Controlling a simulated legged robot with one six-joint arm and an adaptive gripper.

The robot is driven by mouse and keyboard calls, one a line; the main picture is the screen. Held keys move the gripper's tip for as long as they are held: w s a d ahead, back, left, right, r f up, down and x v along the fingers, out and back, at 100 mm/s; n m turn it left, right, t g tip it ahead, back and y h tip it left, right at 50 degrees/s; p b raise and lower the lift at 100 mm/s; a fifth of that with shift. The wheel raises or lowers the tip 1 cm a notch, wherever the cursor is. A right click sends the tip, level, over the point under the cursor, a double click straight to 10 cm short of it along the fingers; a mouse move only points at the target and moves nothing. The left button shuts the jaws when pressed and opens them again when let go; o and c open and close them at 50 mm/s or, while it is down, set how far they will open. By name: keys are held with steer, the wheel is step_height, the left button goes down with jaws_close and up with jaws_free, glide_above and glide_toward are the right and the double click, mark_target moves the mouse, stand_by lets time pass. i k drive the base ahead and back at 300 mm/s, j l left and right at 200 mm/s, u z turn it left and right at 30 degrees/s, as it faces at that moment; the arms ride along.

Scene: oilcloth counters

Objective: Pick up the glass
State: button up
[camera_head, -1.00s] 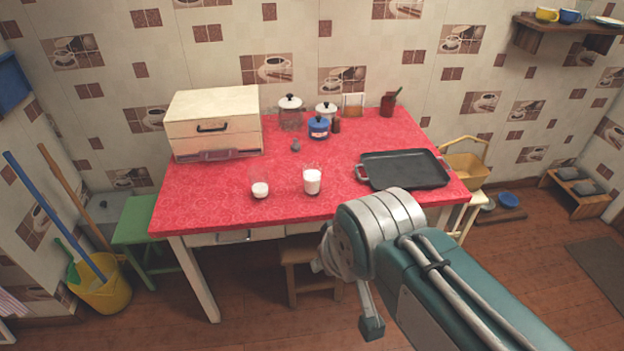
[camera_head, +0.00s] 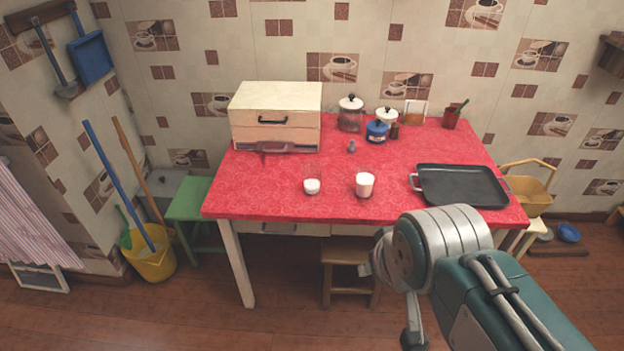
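Two clear glasses with white contents stand near the front edge of the red-topped table (camera_head: 280,206). The right glass (camera_head: 364,184) is fuller. My arm comes in from the lower right, below and right of the glasses, in front of the table. A small part at its end (camera_head: 413,332) hangs down, but my gripper's fingers cannot be made out. Nothing touches either glass.
A black tray (camera_head: 462,186) lies right of the glasses. A cream bread box (camera_head: 275,117) stands at the back left, with jars and a blue pot (camera_head: 377,131) behind. A wooden stool (camera_head: 347,254) is under the table; a green stool (camera_head: 188,205) and yellow bucket (camera_head: 153,258) stand left.

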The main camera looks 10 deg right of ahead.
mark_target(364, 186)
steer(key=i+l+u, duration=0.1)
steer(key=i+l, duration=0.8)
steer(key=l, duration=0.2)
steer(key=i+u, duration=0.05)
